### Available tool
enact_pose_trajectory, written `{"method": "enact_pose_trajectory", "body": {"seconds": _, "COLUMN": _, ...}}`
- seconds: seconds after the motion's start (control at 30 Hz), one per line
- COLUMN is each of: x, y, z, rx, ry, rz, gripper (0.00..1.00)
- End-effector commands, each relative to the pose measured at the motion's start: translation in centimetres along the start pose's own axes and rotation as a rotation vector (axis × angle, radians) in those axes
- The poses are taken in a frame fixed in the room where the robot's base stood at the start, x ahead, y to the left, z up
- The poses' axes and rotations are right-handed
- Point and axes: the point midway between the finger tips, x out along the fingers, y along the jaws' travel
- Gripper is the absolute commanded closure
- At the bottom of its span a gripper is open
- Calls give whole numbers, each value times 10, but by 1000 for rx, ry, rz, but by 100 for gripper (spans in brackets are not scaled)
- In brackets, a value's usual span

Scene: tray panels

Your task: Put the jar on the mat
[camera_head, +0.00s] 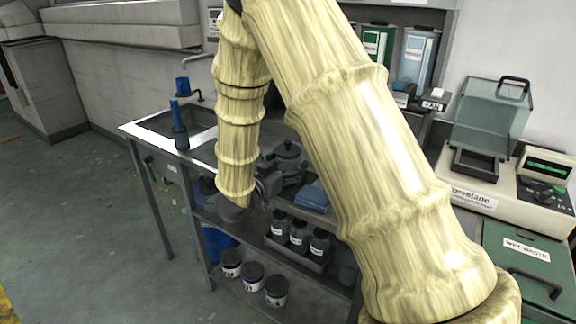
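Several jars with pale labels show in the head view, and I cannot tell which is the task's jar. Glass jars with dark caps, such as the middle jar (299,235), stand upright in a grey tray (291,257) on a shelf. More labelled jars, such as the lower jar (252,276), stand on the shelf below. No mat is clearly identifiable; a flat blue stack (312,198) lies right of my gripper. My gripper (268,187) is a small dark shape at the end of my pale yellow arm, near the bench. Its fingers are too small and overlapped to read.
A benchtop instrument (490,185) and green waste bin (525,250) are at right. The floor at left is clear.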

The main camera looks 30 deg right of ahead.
Motion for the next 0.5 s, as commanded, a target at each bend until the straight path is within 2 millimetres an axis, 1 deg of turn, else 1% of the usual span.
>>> {"method": "enact_pose_trajectory", "body": {"seconds": 0.27, "x": -2, "y": 0, "z": -2, "rx": 0, "ry": 0, "rz": -1, "gripper": 17}}
{"method": "enact_pose_trajectory", "body": {"seconds": 0.37, "x": -12, "y": -1, "z": -2, "rx": 0, "ry": 0, "rz": -3, "gripper": 17}}
{"method": "enact_pose_trajectory", "body": {"seconds": 0.5, "x": -35, "y": -1, "z": -2, "rx": 0, "ry": 0, "rz": -3, "gripper": 17}}
